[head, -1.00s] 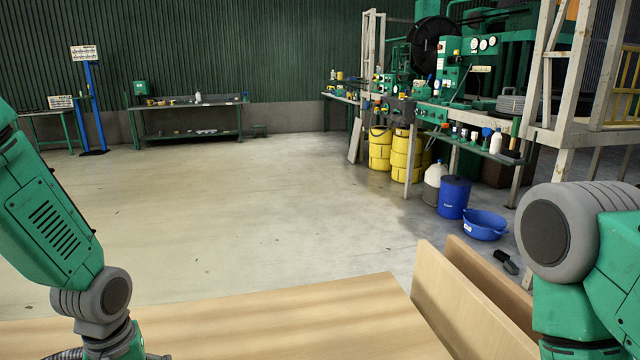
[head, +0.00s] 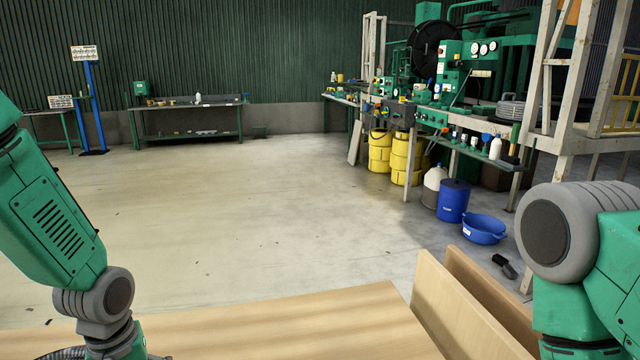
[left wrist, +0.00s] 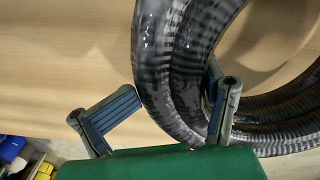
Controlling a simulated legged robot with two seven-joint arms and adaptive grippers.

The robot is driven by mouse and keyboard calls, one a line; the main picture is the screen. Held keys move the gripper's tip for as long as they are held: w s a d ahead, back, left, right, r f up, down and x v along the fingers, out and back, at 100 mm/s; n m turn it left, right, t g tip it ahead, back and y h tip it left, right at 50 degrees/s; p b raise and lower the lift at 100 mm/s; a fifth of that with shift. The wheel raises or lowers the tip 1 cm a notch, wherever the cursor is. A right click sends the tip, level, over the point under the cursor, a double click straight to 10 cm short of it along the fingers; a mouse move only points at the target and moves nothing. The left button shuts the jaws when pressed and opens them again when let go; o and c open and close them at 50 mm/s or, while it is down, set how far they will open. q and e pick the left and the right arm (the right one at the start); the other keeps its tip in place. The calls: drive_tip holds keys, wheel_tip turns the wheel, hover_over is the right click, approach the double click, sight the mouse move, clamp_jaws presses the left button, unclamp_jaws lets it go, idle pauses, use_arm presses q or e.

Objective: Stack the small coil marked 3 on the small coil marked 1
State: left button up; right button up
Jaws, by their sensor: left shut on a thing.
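In the left wrist view a dark, ribbed hose coil (left wrist: 163,75) shows large and close, cut off by the frame's top and right edges. No number shows on it, so I cannot tell which coil it is. My left gripper (left wrist: 180,108) is shut on the coil's near side, with one finger outside the ring and the other inside its opening. The right gripper is out of view.
A pale wooden tabletop (head: 290,325) lies in front of me. Upright wooden boards (head: 455,310) stand at its right end. A blue basin (head: 484,229), a blue drum (head: 453,200) and yellow drums (head: 380,152) stand on the floor beyond. The floor's middle is open.

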use_arm(q)
drive_tip(key=shift+r+p, duration=1.5)
drive_tip(key=shift+r, duration=0.2)
drive_tip(key=o, duration=0.6)
drive_tip(key=c, duration=0.6)
